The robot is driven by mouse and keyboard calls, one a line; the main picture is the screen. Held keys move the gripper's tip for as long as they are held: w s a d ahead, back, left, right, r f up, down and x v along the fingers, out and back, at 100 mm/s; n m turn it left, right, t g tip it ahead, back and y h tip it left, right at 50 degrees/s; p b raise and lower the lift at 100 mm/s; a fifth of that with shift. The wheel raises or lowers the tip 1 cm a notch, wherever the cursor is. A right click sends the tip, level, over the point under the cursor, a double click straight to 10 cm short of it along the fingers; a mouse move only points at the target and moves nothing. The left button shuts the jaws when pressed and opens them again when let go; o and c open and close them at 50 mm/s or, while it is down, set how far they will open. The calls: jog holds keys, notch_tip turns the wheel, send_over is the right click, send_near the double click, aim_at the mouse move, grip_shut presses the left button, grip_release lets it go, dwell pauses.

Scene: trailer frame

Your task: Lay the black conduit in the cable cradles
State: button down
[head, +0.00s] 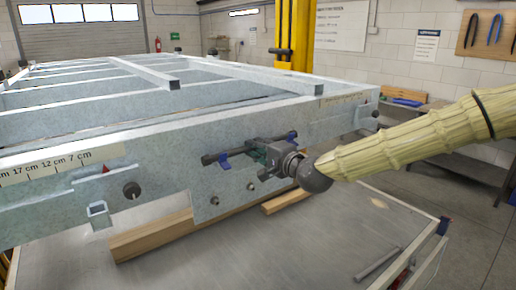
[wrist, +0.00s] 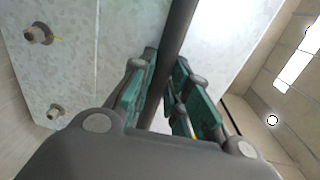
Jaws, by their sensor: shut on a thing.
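The black conduit (head: 213,158) is a short dark bar along the outer face of the grey trailer side rail in the head view. Two blue cable cradles, a left one (head: 225,161) and a right one (head: 292,138), show at the conduit near its ends. I cannot tell whether it is seated in them. My gripper (head: 259,153) comes in from the right and is shut on the conduit's middle, hiding that part. In the wrist view the conduit (wrist: 177,35) runs between the green finger pads of my gripper (wrist: 172,100). The cradles cannot be made out there.
Bolts (head: 214,201) stick out of the rail below the conduit. A black knob (head: 131,190) and a square bracket (head: 98,214) project at left. Wooden beams (head: 150,238) lie under the frame on a grey table (head: 250,258). A metal rod (head: 378,262) lies at right.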

jog(key=shift+d+f, duration=0.1)
jog(key=c, duration=1.3)
grip_release()
jog(key=v, duration=1.1)
jog(key=shift+s+d, duration=0.25)
jog(key=shift+s, duration=0.05)
